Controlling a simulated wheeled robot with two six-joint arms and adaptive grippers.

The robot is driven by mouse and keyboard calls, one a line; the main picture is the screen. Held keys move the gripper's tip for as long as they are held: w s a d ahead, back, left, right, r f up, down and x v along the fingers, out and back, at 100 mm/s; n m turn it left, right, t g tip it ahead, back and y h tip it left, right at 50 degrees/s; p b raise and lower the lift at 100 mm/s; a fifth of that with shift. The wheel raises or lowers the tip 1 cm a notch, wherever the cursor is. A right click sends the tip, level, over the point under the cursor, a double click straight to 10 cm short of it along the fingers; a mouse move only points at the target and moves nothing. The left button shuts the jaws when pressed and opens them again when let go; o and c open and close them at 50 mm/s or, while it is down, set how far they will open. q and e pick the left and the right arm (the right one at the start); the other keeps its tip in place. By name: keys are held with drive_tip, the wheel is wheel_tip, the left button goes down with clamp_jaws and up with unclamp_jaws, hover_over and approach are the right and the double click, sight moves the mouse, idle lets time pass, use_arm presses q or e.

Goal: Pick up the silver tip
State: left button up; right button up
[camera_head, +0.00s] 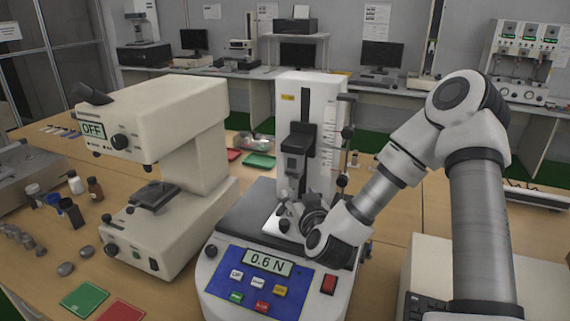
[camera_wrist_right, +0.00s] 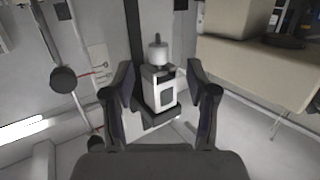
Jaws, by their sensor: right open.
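The silver tip (camera_wrist_right: 158,52) is a small metal cylinder with a thin stud. In the right wrist view it shows at the end of a white block (camera_wrist_right: 158,88) with a dark window on the test stand. My right gripper (camera_wrist_right: 159,78) is open, with one finger to each side of the block and tip, and holds nothing. In the head view my right gripper (camera_head: 288,212) is low in front of the force test stand's column (camera_head: 325,130). I cannot make out the tip clearly there. My left gripper is not in view.
The stand's blue panel (camera_head: 258,292) reads 0.6 N. A cream instrument (camera_head: 185,110) reading OFF stands to the left. Bottles (camera_head: 75,183), grey metal pieces (camera_head: 66,269) and green (camera_head: 84,299) and red (camera_head: 121,311) plates lie on the wooden table (camera_head: 180,290).

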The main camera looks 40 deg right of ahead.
sight(295, 185)
drive_tip(key=shift+x, duration=1.2)
drive_tip(key=shift+w+d+r+p, duration=0.3)
drive_tip(key=shift+w+r+p, duration=0.15)
drive_tip(key=shift+p, duration=0.2)
drive_tip(key=x, duration=0.2)
drive_tip(key=f+x, duration=0.1)
drive_tip(key=x, duration=0.1)
drive_tip(key=shift+w+d+f+p, duration=0.1)
drive_tip(key=shift+w+d+p, duration=0.15)
drive_tip(key=shift+p, duration=0.1)
drive_tip(key=shift+s+a, duration=0.1)
drive_tip(key=shift+s, duration=0.05)
drive_tip(key=shift+s+a+r, duration=0.1)
drive_tip(key=shift+s+r, duration=0.05)
drive_tip(key=shift+r, duration=0.1)
drive_tip(key=c, duration=0.5)
drive_tip(key=shift+s+r, duration=0.1)
drive_tip(key=c, duration=0.5)
clamp_jaws()
